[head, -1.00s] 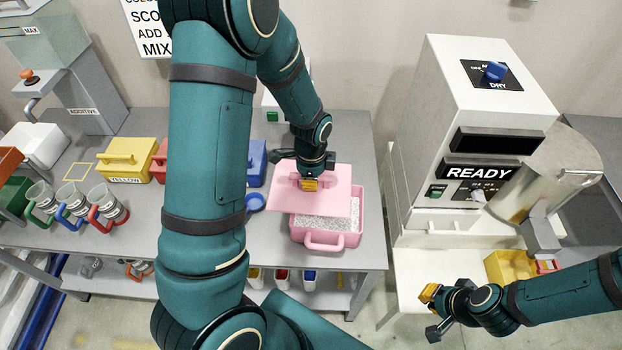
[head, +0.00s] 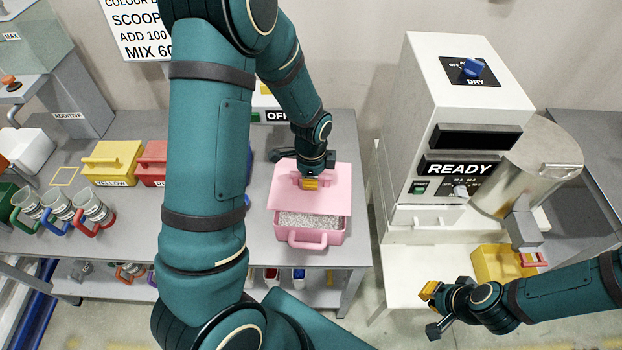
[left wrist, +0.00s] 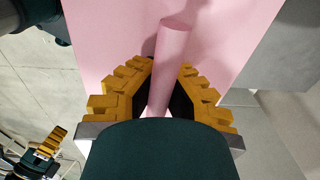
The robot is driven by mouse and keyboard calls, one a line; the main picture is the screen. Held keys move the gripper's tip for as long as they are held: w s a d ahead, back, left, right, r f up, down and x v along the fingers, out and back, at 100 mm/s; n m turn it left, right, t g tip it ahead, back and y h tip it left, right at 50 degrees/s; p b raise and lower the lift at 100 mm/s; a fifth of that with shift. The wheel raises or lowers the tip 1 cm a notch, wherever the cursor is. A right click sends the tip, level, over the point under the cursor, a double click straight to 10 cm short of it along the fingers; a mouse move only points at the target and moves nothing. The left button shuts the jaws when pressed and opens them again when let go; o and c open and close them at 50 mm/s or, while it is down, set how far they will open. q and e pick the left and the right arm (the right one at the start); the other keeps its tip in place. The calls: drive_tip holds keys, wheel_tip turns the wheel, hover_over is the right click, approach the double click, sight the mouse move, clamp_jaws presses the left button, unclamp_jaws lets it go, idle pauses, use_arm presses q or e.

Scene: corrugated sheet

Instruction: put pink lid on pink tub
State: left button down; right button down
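The pink tub (head: 318,238) stands on the grey table near its right end, open at the front, with pale granules (head: 310,220) showing inside. The flat pink lid (head: 335,200) is above the tub's back part, set back from the front rim. How high it is above the rim I cannot tell. My left gripper (head: 311,183) is shut on the lid's upright handle. In the left wrist view, the handle (left wrist: 172,60) stands between the yellow finger pads (left wrist: 155,90). My right gripper (head: 430,291) is at the lower right, away from the tub, over a white surface.
A white READY machine (head: 420,140) stands right of the table, with a yellow tub (head: 490,265) under a metal drum. Yellow (head: 112,160) and red (head: 152,165) containers and several mugs (head: 95,210) stand left. My left arm hides the table's middle.

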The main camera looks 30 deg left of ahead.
use_arm(q)
wheel_tip(320, 180, down, 8)
drive_tip(key=b, duration=0.7)
drive_tip(key=shift+f, duration=0.25)
idle(0.4)
drive_tip(key=c, duration=1.1)
unclamp_jaws()
drive_tip(key=shift+o, duration=0.2)
drive_tip(key=shift+r, duration=0.1)
wheel_tip(320, 180, up, 12)
drive_tip(key=shift+f, duration=0.1)
